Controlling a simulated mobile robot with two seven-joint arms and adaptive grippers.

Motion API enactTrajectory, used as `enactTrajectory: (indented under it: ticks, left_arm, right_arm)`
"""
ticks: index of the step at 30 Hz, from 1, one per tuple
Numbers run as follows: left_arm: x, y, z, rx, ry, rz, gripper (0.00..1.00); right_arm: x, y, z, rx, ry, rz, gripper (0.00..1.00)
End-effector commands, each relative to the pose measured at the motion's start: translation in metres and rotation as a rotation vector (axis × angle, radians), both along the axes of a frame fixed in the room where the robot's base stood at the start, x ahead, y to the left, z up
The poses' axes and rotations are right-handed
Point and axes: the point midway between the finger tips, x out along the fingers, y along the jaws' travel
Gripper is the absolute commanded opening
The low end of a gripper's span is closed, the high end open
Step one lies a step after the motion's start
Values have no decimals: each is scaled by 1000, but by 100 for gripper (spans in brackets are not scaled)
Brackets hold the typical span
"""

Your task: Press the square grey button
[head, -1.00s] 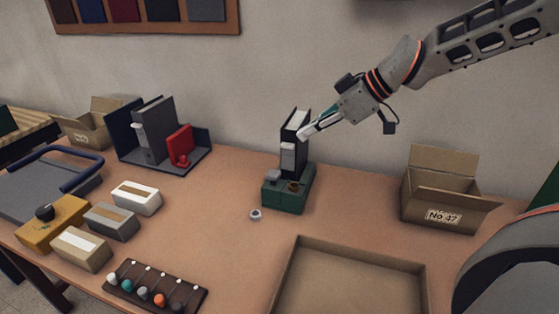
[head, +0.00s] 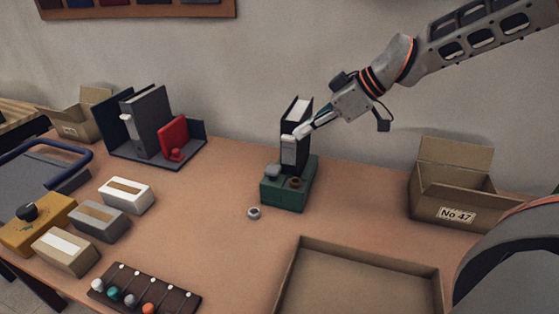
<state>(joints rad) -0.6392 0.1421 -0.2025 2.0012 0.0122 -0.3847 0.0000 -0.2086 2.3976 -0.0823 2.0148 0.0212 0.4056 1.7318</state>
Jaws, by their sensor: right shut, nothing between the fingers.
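A green block (head: 285,198) stands on the table in the middle of the head view, with a black-and-white binder-like upright (head: 297,108) at its back. The square grey button (head: 272,172) is on the left of the block's top, and a round brownish button (head: 295,183) is to its right. My right gripper (head: 290,138) is shut and empty. Its fingertips appear in front of the upright and above the grey button in the picture, apart from it. My left gripper is not in view.
A shallow tray (head: 290,270) is at the front, and an open carton (head: 450,208) stands to the right. Binders (head: 150,120) and several small boxes (head: 126,195) are on the left.

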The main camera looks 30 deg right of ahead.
Motion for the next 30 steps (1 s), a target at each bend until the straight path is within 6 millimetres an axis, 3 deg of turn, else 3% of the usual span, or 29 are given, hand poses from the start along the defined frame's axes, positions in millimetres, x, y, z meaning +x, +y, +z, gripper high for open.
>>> enactTrajectory:
  ticks: [13, 18, 30]
  left_arm:
    - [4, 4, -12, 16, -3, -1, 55]
    - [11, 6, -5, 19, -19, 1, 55]
    - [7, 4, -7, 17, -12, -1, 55]
  right_arm:
    - [45, 40, -66, 1, 7, 1, 0]
    - [45, 40, -87, 3, 4, -1, 0]
    - [45, 40, -101, 1, 0, -1, 0]
